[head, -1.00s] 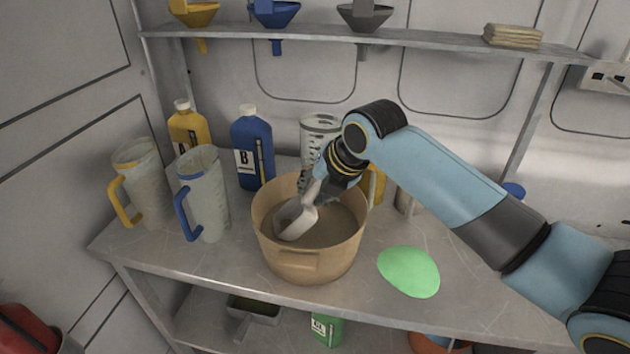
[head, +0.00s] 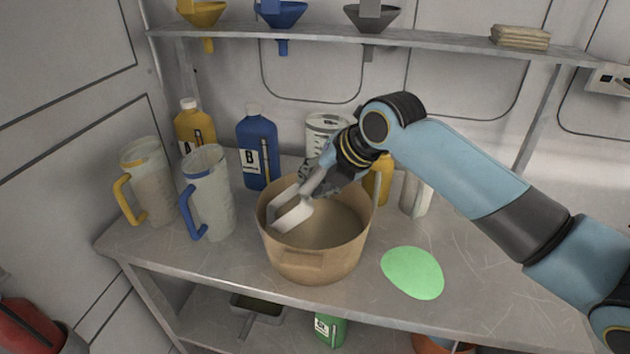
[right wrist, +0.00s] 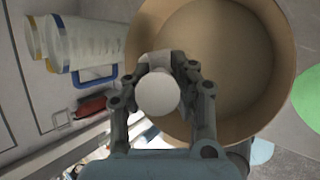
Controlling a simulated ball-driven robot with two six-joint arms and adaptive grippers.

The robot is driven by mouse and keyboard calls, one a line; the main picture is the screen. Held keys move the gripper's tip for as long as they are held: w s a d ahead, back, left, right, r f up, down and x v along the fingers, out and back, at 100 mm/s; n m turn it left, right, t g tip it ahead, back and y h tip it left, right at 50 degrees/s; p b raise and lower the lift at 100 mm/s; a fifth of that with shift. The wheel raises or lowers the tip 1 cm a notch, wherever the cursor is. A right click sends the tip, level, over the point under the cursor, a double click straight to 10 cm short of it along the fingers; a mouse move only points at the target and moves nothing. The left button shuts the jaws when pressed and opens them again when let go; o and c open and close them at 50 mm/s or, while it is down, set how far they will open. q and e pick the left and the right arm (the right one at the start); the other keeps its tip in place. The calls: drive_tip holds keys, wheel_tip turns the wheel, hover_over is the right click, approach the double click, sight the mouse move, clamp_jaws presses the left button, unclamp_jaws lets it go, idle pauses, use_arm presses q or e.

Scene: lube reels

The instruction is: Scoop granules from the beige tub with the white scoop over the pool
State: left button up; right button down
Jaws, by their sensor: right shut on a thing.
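The beige tub (head: 312,262) stands on the grey bench, with a beige fill inside (head: 330,226). It also shows in the right wrist view (right wrist: 279,90). My right gripper (head: 318,180) is shut on the white scoop (head: 292,214) and holds it tilted inside the tub's mouth, near the left wall. In the right wrist view the scoop's round white end (right wrist: 157,94) sits between the fingers. I cannot tell if the scoop carries granules. The pool is a flat green patch (head: 412,272) on the bench, right of the tub. My left gripper is not in view.
Two measuring jugs, one with a yellow handle (head: 146,182) and one with a blue handle (head: 207,195), stand left of the tub. A blue bottle (head: 257,150) and a yellow bottle (head: 193,128) stand behind. A shelf with funnels (head: 277,14) runs above. The bench's front right is clear.

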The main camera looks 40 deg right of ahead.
drive_tip(key=shift+d+r, duration=0.1)
drive_tip(key=shift+r, duration=0.45)
drive_tip(key=shift+s+d+r+m+t+y+b, duration=0.2)
drive_tip(key=shift+s+d+r+t+y+b, duration=0.1)
drive_tip(key=shift+d+r+t+y+b, duration=0.25)
drive_tip(key=shift+s+d+r+m+t+y+b, duration=0.25)
drive_tip(key=shift+s+d+r+y+b, duration=0.1)
drive_tip(key=shift+d+y, duration=0.25)
wheel_tip(320, 180, up, 7)
drive_tip(key=s+d+t+y+b, duration=0.1)
drive_tip(key=d+y, duration=0.1)
drive_tip(key=shift+d+m+t, duration=0.15)
drive_tip(key=shift+m+t, duration=0.25)
drive_tip(key=shift+m, duration=0.05)
